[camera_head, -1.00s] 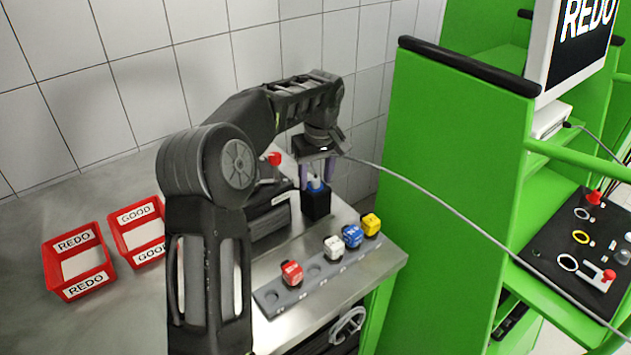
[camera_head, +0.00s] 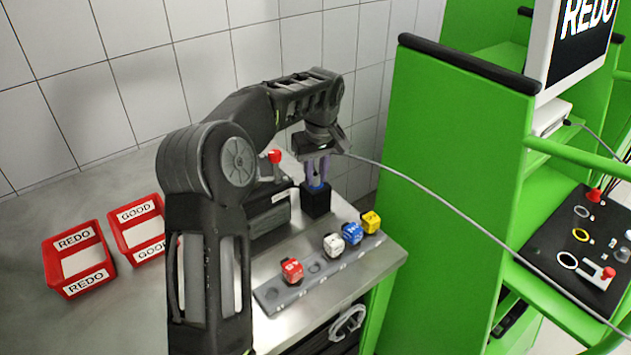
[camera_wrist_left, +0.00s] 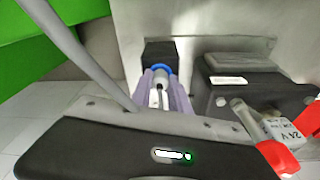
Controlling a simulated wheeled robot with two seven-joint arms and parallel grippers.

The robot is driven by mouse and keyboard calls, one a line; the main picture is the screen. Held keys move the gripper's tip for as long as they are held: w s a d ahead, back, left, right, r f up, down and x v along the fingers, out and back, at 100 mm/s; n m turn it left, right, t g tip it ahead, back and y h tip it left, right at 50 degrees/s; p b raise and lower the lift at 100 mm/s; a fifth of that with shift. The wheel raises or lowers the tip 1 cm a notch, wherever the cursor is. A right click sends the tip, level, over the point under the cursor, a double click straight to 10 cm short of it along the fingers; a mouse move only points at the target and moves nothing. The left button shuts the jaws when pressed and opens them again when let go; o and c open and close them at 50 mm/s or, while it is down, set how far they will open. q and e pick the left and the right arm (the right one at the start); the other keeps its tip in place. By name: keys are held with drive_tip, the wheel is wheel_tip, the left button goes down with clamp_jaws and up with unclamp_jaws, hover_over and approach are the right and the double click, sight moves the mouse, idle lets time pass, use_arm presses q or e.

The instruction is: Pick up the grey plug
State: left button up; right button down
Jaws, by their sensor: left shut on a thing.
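The grey plug (camera_wrist_left: 158,81) stands at the black block (camera_wrist_left: 160,52), with a blue ring (camera_wrist_left: 162,69) around it at the block's top. My left gripper (camera_wrist_left: 160,90) is shut on the plug, its two purple-grey fingers on either side. In the head view my left gripper (camera_head: 318,178) points down over the black block (camera_head: 315,202), and the fingers hide most of the plug. I cannot tell whether the plug is clear of the block. My right gripper is in neither current view.
A dark device with a red-knobbed lever (camera_head: 274,156) stands left of the block. A grey rack (camera_head: 300,287) with red, white, blue and yellow cubes lies in front. Red bins (camera_head: 78,260) sit at left. A green frame (camera_head: 450,150) stands at right, with a grey cable (camera_head: 440,200) crossing it.

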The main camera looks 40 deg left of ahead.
sight(315, 173)
use_arm(q)
clamp_jaws()
drive_tip(key=shift+r, duration=0.65)
wheel_tip(315, 173, up, 3)
drive_tip(key=shift+b, duration=0.3)
wheel_tip(315, 173, up, 5)
drive_tip(key=p, duration=0.3)
drive_tip(key=shift+r, duration=0.4)
